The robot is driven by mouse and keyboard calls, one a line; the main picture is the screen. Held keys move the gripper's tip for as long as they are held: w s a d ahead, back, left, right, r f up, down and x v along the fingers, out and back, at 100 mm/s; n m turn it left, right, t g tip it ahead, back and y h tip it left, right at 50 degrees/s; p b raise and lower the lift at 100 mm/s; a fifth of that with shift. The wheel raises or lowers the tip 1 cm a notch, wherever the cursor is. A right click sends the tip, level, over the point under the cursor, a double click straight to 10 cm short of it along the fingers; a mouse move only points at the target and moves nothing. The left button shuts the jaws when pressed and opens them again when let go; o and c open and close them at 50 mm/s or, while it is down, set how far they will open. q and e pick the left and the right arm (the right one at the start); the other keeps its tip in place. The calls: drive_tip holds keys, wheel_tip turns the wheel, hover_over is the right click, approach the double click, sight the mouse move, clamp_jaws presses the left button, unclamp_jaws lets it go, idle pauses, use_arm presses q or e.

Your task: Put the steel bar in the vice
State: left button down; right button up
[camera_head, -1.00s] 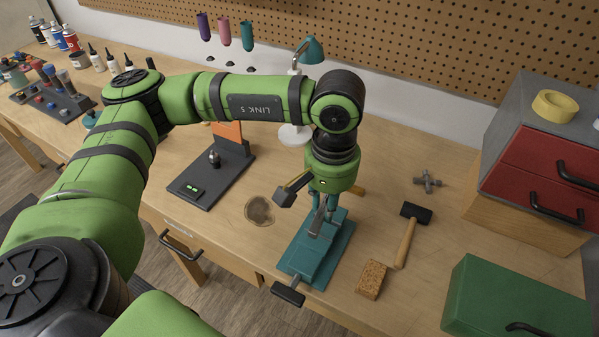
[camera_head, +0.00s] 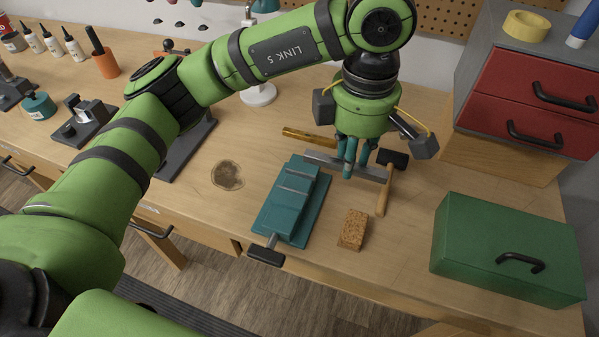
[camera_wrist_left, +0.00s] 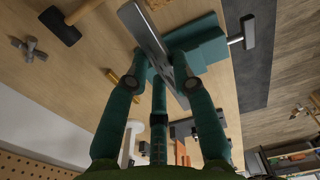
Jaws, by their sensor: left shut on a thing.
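My left gripper (camera_head: 352,172) is shut on the steel bar (camera_head: 371,172), a flat grey bar. The bar lies crosswise in the fingers, its left end near the back end of the teal vice (camera_head: 283,222). The vice stands on the bench to the left of the gripper, its crank toward the front edge. In the left wrist view the gripper (camera_wrist_left: 163,85) grasps the bar (camera_wrist_left: 146,32), which passes in front of the vice (camera_wrist_left: 205,42). The bar is apart from the vice jaws in the head view. My right gripper is not in view.
A hammer (camera_head: 383,190) lies partly behind the bar. A cork-like block (camera_head: 353,230) lies right of the vice. A green toolbox (camera_head: 490,240) and red drawers (camera_head: 520,105) stand at the right. A dark stain (camera_head: 228,175) marks bare bench left of the vice.

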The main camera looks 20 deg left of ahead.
use_arm(q)
drive_tip(key=p, duration=0.2)
hover_over(299, 186)
drive_tip(key=f, duration=0.5)
drive_tip(key=shift+w+f, duration=0.15)
drive_tip(key=shift+w, duration=0.1)
wheel_tip(299, 186, down, 3)
drive_tip(key=shift+f+p, duration=0.1)
drive_tip(key=shift+p, duration=0.65)
drive_tip(key=shift+f, duration=0.45)
drive_tip(key=shift+s+f+b, duration=0.15)
drive_tip(key=shift+f+b, duration=0.55)
drive_tip(key=shift+b, duration=0.2)
drive_tip(key=shift+s, duration=0.1)
drive_tip(key=c, duration=1)
unclamp_jaws()
drive_tip(key=shift+c, duration=0.2)
drive_tip(key=shift+f, duration=0.1)
